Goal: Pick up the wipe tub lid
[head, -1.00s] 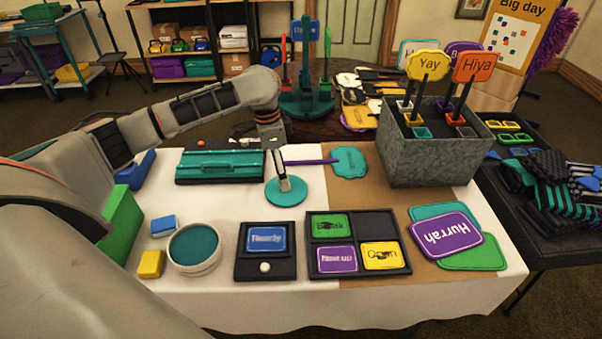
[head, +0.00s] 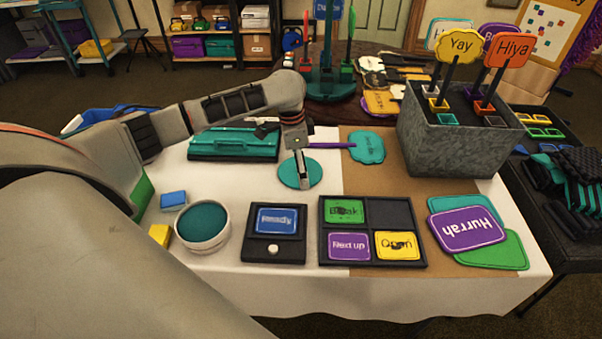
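The wipe tub lid, a flat teal disc (head: 287,178), lies on the white part of the table. My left gripper (head: 303,184) points down over the lid, its fingertips at or just above the disc's middle. The fingers are seen narrow and edge-on, so I cannot tell whether they are open or shut, or whether they touch the lid. The round white wipe tub (head: 204,245) stands nearer and to the left, with teal showing inside. My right gripper is not in view.
A teal case (head: 235,145) lies behind the lid, left of the gripper. A teal paddle sign (head: 366,147) with a purple stick lies to the right. A framed blue card (head: 276,219), a card tray (head: 397,212) and a grey sign box (head: 455,150) stand nearby.

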